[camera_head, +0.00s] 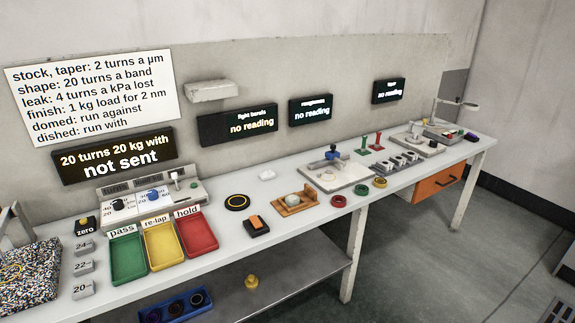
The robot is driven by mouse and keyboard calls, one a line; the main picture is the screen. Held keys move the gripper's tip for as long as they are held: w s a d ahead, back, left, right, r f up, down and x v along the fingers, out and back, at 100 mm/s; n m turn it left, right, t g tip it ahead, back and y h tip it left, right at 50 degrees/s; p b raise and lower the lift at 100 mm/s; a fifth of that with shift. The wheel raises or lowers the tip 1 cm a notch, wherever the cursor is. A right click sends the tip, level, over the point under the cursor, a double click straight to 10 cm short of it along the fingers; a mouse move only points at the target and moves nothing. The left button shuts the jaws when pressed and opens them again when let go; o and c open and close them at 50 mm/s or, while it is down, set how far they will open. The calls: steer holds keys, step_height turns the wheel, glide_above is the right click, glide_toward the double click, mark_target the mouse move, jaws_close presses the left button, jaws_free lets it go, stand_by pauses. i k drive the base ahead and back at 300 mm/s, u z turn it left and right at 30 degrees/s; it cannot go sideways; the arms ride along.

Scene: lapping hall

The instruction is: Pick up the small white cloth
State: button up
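A small white crumpled thing (267,174), which looks like the cloth, lies on the pale bench top (280,240) near its back edge. It is right of and behind a black disc with a yellow ring (237,202), and left of a grey plate with a blue-knobbed piece. Nothing covers it. It is small in the picture, so its folds cannot be made out. My gripper is not in view.
Green, yellow and red trays (197,236) stand at the front left below a control box (150,197). An orange-topped black block (256,225) and a wooden fixture (294,204) stand in front of the white thing. A grey plate (350,175) lies to its right.

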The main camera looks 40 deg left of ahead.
mark_target(268, 174)
steer(key=u, duration=0.4)
steer(key=i, duration=1.7)
steer(key=u, duration=1.45)
steer(key=i, duration=0.95)
steer(key=u, duration=1.45)
steer(key=i, duration=0.85)
steer(key=u, duration=0.1)
